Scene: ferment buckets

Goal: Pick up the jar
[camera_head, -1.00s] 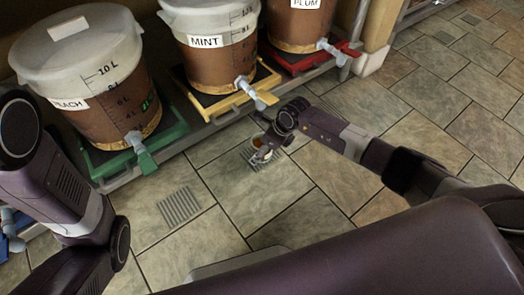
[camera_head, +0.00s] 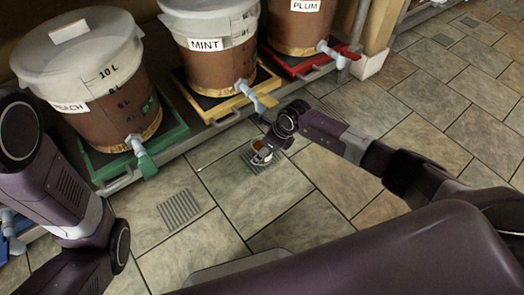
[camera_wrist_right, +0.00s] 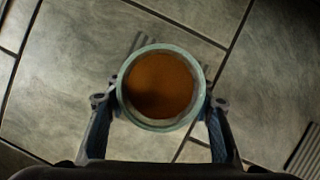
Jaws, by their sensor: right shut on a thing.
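The jar (camera_wrist_right: 160,88) is a round glass jar with brown-orange content, seen from above in the right wrist view. Its pale greenish rim is between the two fingers of my right gripper (camera_wrist_right: 159,103), which is shut on it. In the head view the jar (camera_head: 260,144) is small and partly hidden by my right gripper (camera_head: 265,152), over the tiled floor near a drain grate. I cannot tell its exact height above the floor. My left arm is at the left edge of the head view; its gripper is not in view.
Drain grates, one nearer me (camera_head: 179,208), lie in the tiles. The tiled floor (camera_head: 440,130) to the right is clear.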

